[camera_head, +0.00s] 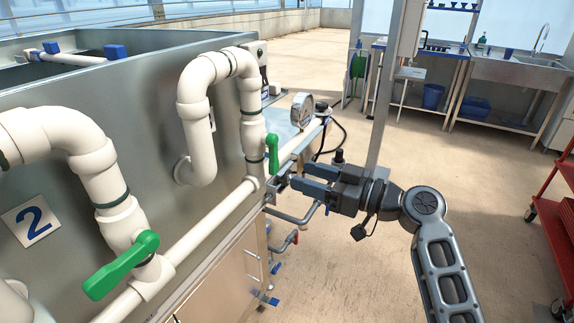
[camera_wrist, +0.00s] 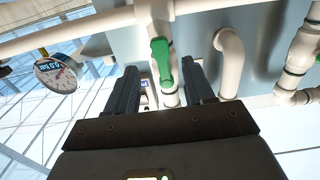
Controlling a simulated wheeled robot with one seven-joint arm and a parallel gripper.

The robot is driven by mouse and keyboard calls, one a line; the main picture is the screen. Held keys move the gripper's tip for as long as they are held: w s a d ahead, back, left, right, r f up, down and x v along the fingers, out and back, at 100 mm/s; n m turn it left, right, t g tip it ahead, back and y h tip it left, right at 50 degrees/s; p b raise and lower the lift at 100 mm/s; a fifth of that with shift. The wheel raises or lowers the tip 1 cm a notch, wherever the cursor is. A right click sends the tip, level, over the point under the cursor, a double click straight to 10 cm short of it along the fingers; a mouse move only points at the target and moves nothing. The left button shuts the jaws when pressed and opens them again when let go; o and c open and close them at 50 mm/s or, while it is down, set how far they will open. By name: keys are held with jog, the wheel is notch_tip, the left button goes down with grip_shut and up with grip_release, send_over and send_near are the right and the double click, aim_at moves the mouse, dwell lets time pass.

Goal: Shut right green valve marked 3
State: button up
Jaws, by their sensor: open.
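The right green valve handle (camera_head: 272,153) stands upright along a white vertical pipe at the tank's near right corner. In the wrist view the green handle (camera_wrist: 162,60) shows just beyond and between my fingertips, lengthwise along the pipe. My gripper (camera_head: 298,179) is open and points left at this pipe, slightly below and right of the handle. It appears apart from the handle, with nothing between its fingers. A small blue-marked plate (camera_wrist: 144,84) shows beside the pipe, its number too small to read.
Another green valve handle (camera_head: 122,265) sits near the plate marked 2 (camera_head: 33,222) at left, turned across its pipe. White pipes run along the metal tank (camera_head: 135,75). The floor to the right is open; a red cart (camera_head: 560,205) stands farther right.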

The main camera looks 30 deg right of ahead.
aim_at(277, 167)
jog(key=shift+p+x, duration=0.65)
jog(key=shift+x, duration=2.4)
grip_shut()
